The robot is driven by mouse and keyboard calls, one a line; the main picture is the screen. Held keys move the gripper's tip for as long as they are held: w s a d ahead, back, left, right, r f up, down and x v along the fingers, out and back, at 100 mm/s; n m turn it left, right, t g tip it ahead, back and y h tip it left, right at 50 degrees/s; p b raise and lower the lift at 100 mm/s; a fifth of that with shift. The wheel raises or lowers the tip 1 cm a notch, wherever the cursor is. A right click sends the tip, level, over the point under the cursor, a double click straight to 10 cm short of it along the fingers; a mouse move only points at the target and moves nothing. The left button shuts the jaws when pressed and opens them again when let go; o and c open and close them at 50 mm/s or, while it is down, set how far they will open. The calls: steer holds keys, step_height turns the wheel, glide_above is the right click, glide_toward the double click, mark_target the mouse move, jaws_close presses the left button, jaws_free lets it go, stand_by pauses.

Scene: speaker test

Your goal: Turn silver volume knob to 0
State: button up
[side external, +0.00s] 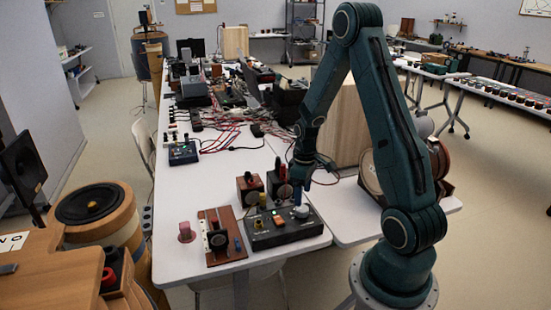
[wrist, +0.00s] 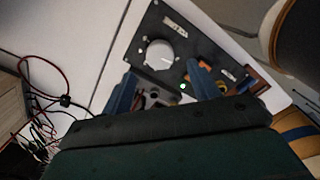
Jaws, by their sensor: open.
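The silver volume knob (wrist: 160,54) sits on a dark control box (wrist: 149,24) in the wrist view, with a small label beside it. In the side view the black control box (side external: 285,232) lies on the white table, and the knob (side external: 301,211) is small at its right end. My gripper (wrist: 160,92) is open and empty, its two blue fingers apart. The knob lies beyond the fingertips, roughly centred between them, and the fingers do not touch it. A green light (wrist: 183,86) glows on the box. The knob's pointer setting is too small to read.
A reddish-brown board with parts (side external: 222,238) lies left of the box. Small wooden boxes (side external: 250,188) stand behind it. Red and black cables (side external: 222,138) spread over the table farther back. A large light wooden block (side external: 347,125) stands behind my arm.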

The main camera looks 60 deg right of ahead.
mark_target(302, 208)
step_height(302, 208, up, 8)
stand_by(0.5)
steer(key=s+a+r+t+h, duration=0.1)
steer(key=a+r+t, duration=0.2)
steer(key=a+r, duration=1.05)
steer(key=s+a+r+t+y, duration=0.1)
steer(key=s+a+r, duration=0.3)
steer(key=s+a, duration=0.6)
steer(key=shift+r+t, duration=0.15)
steer(key=shift+t, duration=0.65)
